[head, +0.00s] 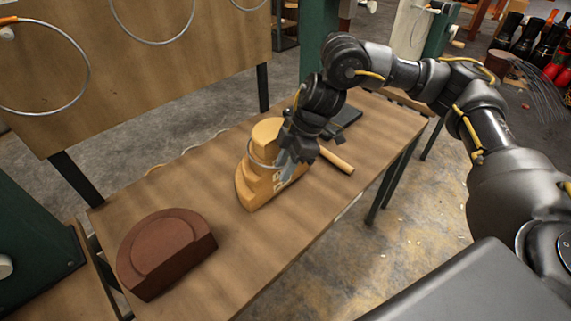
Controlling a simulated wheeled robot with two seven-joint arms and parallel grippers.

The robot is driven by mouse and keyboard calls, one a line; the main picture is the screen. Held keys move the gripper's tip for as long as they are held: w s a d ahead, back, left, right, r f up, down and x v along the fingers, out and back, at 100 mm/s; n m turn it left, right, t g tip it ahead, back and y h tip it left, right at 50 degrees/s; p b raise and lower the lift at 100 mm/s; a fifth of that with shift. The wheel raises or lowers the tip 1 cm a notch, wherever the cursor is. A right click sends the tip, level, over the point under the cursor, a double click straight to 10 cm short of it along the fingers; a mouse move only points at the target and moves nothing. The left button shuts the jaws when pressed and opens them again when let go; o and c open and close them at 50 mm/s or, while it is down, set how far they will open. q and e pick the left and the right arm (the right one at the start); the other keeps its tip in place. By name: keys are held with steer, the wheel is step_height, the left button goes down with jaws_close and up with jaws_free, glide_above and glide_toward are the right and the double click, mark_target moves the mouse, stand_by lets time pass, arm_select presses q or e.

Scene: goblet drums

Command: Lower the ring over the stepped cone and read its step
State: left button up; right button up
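The tan stepped cone (254,188) stands upright on the wooden table, with markings on its right face. A thin grey metal ring (250,155) shows as an arc across the cone's upper steps and runs to my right gripper (287,160). The ring appears to be around the cone; its far side is hidden, and I cannot tell whether it touches a step. My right gripper is at the cone's right side and looks shut on the ring's edge, with the fingertips small and dark. My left gripper is not in view.
A dark red stepped half-round block (166,250) lies at the table's near left. A wooden stick (336,160) and a dark flat object (347,116) lie right of the cone. An upright board (150,60) with hanging rings stands behind. The table's right front is clear.

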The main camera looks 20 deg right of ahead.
stand_by(0.3)
steer(key=o, duration=0.6)
steer(key=shift+c, duration=0.2)
